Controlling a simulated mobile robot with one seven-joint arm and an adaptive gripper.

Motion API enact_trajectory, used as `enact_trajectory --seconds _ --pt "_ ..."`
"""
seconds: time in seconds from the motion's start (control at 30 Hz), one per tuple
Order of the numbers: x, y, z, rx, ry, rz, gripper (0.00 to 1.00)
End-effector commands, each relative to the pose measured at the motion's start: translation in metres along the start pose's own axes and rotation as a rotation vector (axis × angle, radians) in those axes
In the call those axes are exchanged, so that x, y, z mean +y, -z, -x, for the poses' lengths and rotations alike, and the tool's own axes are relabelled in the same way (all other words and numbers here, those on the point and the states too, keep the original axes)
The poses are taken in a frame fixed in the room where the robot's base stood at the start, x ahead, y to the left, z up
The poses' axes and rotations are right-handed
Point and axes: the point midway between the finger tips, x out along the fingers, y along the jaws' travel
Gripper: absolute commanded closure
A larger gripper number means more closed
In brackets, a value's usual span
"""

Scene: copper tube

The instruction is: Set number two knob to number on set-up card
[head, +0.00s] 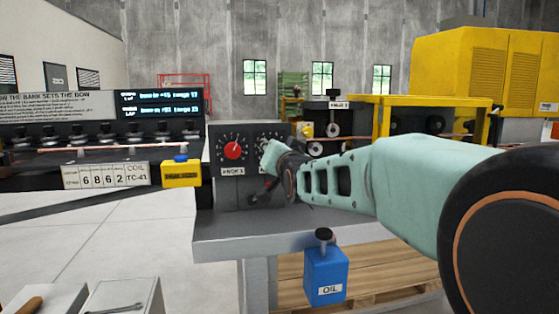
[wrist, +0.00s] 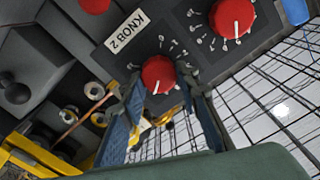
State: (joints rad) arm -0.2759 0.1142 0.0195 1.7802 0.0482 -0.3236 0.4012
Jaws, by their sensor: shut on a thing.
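The red number two knob (wrist: 158,74) sits on the dark panel by its "KNOB 2" label (wrist: 127,31). In the wrist view its white pointer line points down in the picture. My gripper (wrist: 160,88) has its two fingers on either side of this knob, shut on it. In the head view my gripper (head: 268,148) covers the knob and most of its dial. Knob one (head: 232,151) is red, to the left, and uncovered; it also shows in the wrist view (wrist: 231,17). A white card (head: 107,175) at left reads 6 8 6 2 and COIL TC-41.
The grey panel box stands on a grey bench (head: 240,232). A yellow block (head: 181,174) is left of the panel. A blue oil can (head: 325,275) is at the bench front. A dark display (head: 160,103) with blurred text is behind.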

Motion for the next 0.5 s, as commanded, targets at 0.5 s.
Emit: enact_trajectory --seconds 0.5 --pt "0.0021 -0.0005 -0.0002 0.004 0.002 -0.361 0.95"
